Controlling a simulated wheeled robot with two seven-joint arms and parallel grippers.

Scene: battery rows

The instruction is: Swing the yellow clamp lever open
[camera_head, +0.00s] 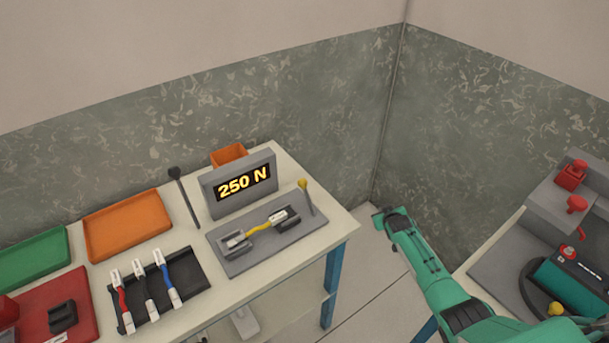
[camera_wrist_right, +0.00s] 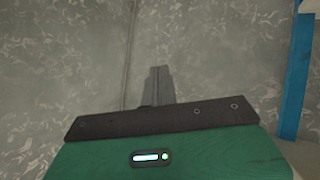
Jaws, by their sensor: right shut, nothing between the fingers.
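A lever with a yellow knob (camera_head: 303,184) stands upright at the right end of a grey fixture plate (camera_head: 222,262) on the left table. A cable with a yellow middle (camera_head: 262,227) lies across that plate. Another yellow knob (camera_head: 556,308) shows beside the teal battery (camera_head: 572,288) on the right bench, partly behind my arm. I cannot tell which knob belongs to the clamp lever. My right gripper (camera_head: 377,217) is shut and empty, in the gap between the tables, apart from both knobs. Its closed fingers show in the right wrist view (camera_wrist_right: 158,85). My left gripper is not in view.
An orange tray (camera_head: 127,225), a green tray (camera_head: 36,255) and a dark rack (camera_head: 155,290) of cables lie to the left. Red knobs (camera_head: 571,174) stand on the right bench. Floor shows between the tables.

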